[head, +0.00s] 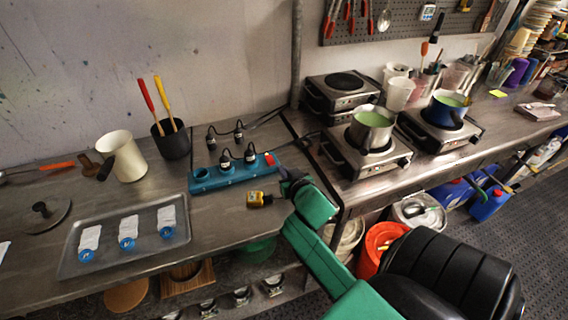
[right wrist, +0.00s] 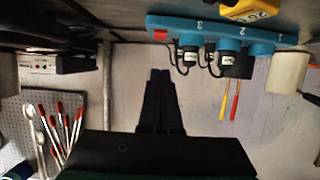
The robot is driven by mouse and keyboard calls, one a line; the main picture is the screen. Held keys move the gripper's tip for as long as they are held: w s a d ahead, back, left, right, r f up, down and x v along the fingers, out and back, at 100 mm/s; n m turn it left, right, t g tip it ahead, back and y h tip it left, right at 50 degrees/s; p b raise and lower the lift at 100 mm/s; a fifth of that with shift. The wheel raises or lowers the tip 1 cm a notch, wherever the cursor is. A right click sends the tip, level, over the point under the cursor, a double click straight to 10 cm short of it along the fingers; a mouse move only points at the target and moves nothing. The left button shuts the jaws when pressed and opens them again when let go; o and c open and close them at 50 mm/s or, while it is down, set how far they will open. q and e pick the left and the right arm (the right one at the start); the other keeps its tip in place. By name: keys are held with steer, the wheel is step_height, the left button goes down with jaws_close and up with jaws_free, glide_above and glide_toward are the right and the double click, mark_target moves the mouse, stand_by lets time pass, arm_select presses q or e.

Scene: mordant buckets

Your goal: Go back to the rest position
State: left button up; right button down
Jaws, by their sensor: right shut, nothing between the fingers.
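My right arm reaches in from the lower right in the head view. Its gripper (head: 283,172) is by the right end of the blue rack (head: 215,181), above the bench. In the right wrist view, which is upside down, the two dark fingers (right wrist: 160,75) are together with nothing between them. The blue rack (right wrist: 200,27) also shows there, with several black-capped probes and cables on it. A yellow meter (head: 259,199) lies on the bench in front of the rack, left of my gripper. My left gripper is not in view.
A metal tray (head: 82,262) with several blue-and-white tubes lies at the left. A white pitcher (head: 122,156) and a black cup (head: 171,141) with red and yellow handles stand behind. Hotplates with a steel pot (head: 371,128) and a blue pot (head: 447,109) stand at right.

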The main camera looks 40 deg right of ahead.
steer(key=shift+s+a+r, duration=0.2)
steer(key=shift+s, duration=0.15)
steer(key=shift+w+d+f, duration=0.1)
steer(key=s+a+f+g, duration=0.1)
steer(key=s, duration=0.1)
steer(key=s+a+f+n+g+y, duration=0.1)
steer(key=s+a+f+g, duration=0.1)
steer(key=s+a+f+n+g+y, duration=0.1)
steer(key=s+a+f, duration=0.1)
steer(key=shift+s+a+f+g, duration=0.2)
steer(key=shift+s+f+g, duration=0.05)
steer(key=shift+s+g, duration=0.1)
steer(key=s+a+f+n+g+y, duration=0.3)
steer(key=s+a+n+g, duration=0.15)
steer(key=s+a, duration=0.4)
steer(key=s+d+f+g+b, duration=0.1)
steer(key=s+f, duration=0.1)
steer(key=f, duration=1)
steer(key=s+f+g, duration=0.1)
steer(key=s+f, duration=0.1)
steer(key=f, duration=1)
steer(key=s+d+f+b, duration=0.1)
steer(key=s+d+f, duration=0.2)
steer(key=s+f, duration=1.2)
steer(key=shift+s+d+f+g+h, duration=0.2)
steer(key=shift+s+g+h, duration=0.15)
steer(key=shift+s, duration=0.55)
